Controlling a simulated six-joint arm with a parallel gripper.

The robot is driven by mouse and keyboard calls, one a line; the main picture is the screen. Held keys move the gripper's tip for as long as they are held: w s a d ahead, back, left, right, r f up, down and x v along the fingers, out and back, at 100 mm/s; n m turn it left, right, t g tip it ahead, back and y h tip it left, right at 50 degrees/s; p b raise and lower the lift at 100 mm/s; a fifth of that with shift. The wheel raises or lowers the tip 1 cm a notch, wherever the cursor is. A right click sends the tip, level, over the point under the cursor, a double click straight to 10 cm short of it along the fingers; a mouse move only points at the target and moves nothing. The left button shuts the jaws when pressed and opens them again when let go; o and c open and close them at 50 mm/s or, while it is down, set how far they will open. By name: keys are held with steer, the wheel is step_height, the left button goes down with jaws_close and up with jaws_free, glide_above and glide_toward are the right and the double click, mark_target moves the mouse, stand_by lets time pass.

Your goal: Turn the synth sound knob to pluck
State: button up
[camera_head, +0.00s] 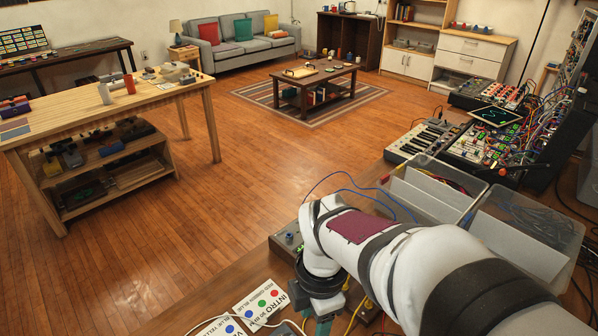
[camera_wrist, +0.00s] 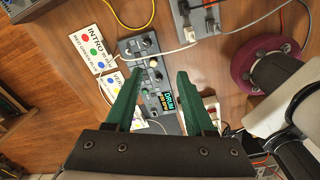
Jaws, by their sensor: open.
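In the wrist view a grey synth box (camera_wrist: 135,46) with several dark knobs and one pale knob (camera_wrist: 153,63) lies on the wooden desk, beyond and between my fingers. I cannot tell which knob sets the sound, and no "pluck" marking is readable. My gripper (camera_wrist: 160,72), with two dark green fingers, is open and empty above the box. Whether a fingertip touches it is unclear. In the head view my gripper (camera_head: 318,326) is at the bottom edge, mostly cut off.
Cards with coloured dots, one reading INTRO (camera_wrist: 92,47), lie left of the box. Another grey device (camera_wrist: 196,18) with plugged cables stands at the upper right. Yellow (camera_wrist: 133,26) and white cables cross the desk. Clear bins (camera_head: 430,190) and a keyboard (camera_head: 425,140) stand farther right.

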steer(key=w+f+n, duration=0.1)
steer(key=f+n, duration=0.1)
steer(key=f, duration=0.3)
steer(key=w+a+f+n, duration=0.1)
steer(key=f, duration=0.5)
steer(key=w+a+f+n, duration=0.1)
steer(key=f+n, duration=0.1)
steer(key=f, duration=0.4)
steer(key=shift+f+n, duration=0.2)
steer(key=shift+n, duration=0.1)
jaws_close()
